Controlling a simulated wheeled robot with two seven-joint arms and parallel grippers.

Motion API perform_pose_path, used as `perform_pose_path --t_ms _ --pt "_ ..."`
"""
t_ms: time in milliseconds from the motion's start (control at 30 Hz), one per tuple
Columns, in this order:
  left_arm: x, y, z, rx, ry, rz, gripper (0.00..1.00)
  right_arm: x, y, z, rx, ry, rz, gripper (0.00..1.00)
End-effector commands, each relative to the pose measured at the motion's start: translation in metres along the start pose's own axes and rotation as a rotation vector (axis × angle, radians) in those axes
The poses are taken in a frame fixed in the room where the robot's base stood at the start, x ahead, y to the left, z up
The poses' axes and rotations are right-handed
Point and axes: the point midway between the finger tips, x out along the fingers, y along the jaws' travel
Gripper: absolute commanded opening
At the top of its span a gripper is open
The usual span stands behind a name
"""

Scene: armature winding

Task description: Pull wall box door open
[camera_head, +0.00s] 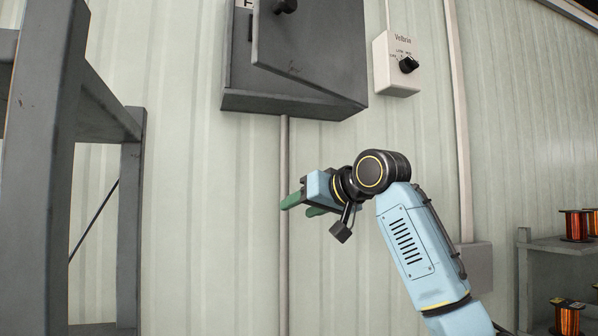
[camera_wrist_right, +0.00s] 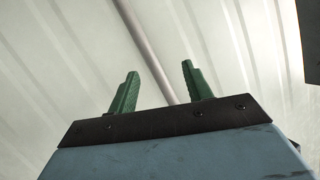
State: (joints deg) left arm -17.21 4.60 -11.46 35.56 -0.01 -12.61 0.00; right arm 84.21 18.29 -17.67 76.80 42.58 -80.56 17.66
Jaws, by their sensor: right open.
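The grey wall box (camera_head: 290,103) hangs on the corrugated wall at the top of the head view. Its door (camera_head: 310,50) stands ajar, swung out on its left side, with a dark round knob (camera_head: 285,6) near its upper left corner. My right gripper (camera_head: 298,206) is below the box, apart from the door, with its green fingers pointing left. In the right wrist view the two green fingers (camera_wrist_right: 158,90) are spread with nothing between them. The wall and a pipe show beyond them. My left gripper is not in view.
A white control box (camera_head: 397,75) with a black dial is mounted right of the wall box. A thin pipe (camera_head: 284,250) runs down the wall below the box. A grey metal frame (camera_head: 40,170) stands at left. A shelf (camera_head: 560,244) with copper wire spools is at right.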

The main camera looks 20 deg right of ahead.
Motion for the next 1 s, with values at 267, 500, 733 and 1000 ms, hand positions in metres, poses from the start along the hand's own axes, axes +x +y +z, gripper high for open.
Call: perform_pose_path --t_ms 267,500,733,1000 --pt "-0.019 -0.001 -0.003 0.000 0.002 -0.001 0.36 -0.199 -0.108 -0.138 -0.145 0.177 -0.092 0.50" --pt "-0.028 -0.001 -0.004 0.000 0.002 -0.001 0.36 -0.322 -0.164 -0.168 -0.245 0.266 -0.117 0.50" --pt "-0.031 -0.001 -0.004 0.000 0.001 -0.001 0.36 -0.357 -0.181 -0.171 -0.280 0.289 -0.119 0.50" --pt "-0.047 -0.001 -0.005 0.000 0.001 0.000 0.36 -0.316 -0.188 -0.184 -0.280 0.285 -0.120 0.50"
